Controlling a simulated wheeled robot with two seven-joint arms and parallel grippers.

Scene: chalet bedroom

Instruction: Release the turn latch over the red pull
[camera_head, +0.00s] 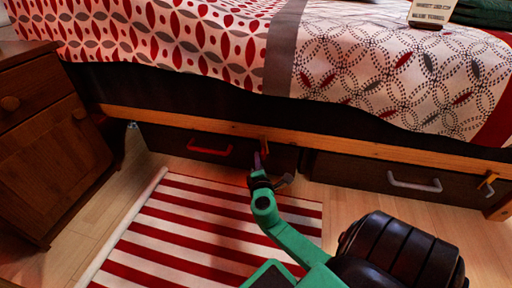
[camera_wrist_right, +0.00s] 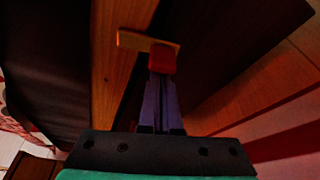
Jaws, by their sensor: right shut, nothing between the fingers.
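The under-bed drawer with the red pull (camera_head: 210,151) has a dark front (camera_head: 168,138) and sits below the wooden bed rail. A small turn latch (camera_head: 264,146) is on the rail at the right part of this drawer, right of the pull. In the right wrist view the latch shows as an orange wooden bar (camera_wrist_right: 133,40) with a red block (camera_wrist_right: 162,58) in front. My right gripper (camera_head: 257,160) has its purple fingers (camera_wrist_right: 158,92) shut and empty, with the tips at the red block. Whether they touch it I cannot tell. My left gripper is out of view.
A second drawer with a grey pull (camera_head: 414,184) and its own latch (camera_head: 487,183) is at right. A wooden nightstand (camera_head: 52,150) stands at left. A red-and-white striped rug (camera_head: 180,225) lies on the floor. The bedspread (camera_head: 200,35) hangs above the rail.

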